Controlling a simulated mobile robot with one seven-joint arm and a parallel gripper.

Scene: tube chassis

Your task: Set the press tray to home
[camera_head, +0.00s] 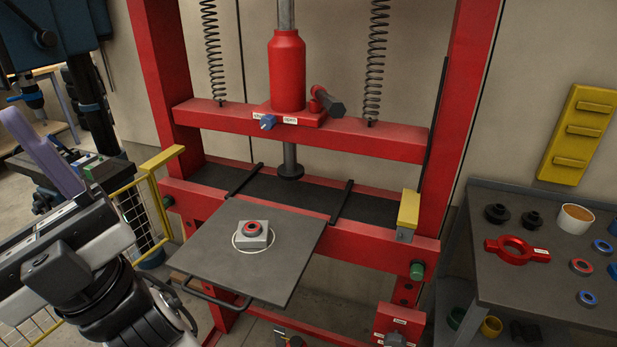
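The press tray (222,245) is a flat dark grey plate at the front of the red press frame (315,222). It sticks out from the press bed toward me. A bar handle (208,293) runs along its front edge. A small grey block with a red ring (253,235) sits on the tray inside a white circle. The tray's far edge lies near two black rails (340,203) on the dark bed. My arm, black and white, fills the lower left, apart from the tray. I cannot make out the gripper's fingertips or whether it is open.
A red ram cylinder (287,72) with a plunger hangs above the bed, between two springs. A yellow block (408,210) stands on the frame at right. A grey table (520,283) with rings and a red collar (516,251) stands at right. A yellow mesh guard (140,212) is at left.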

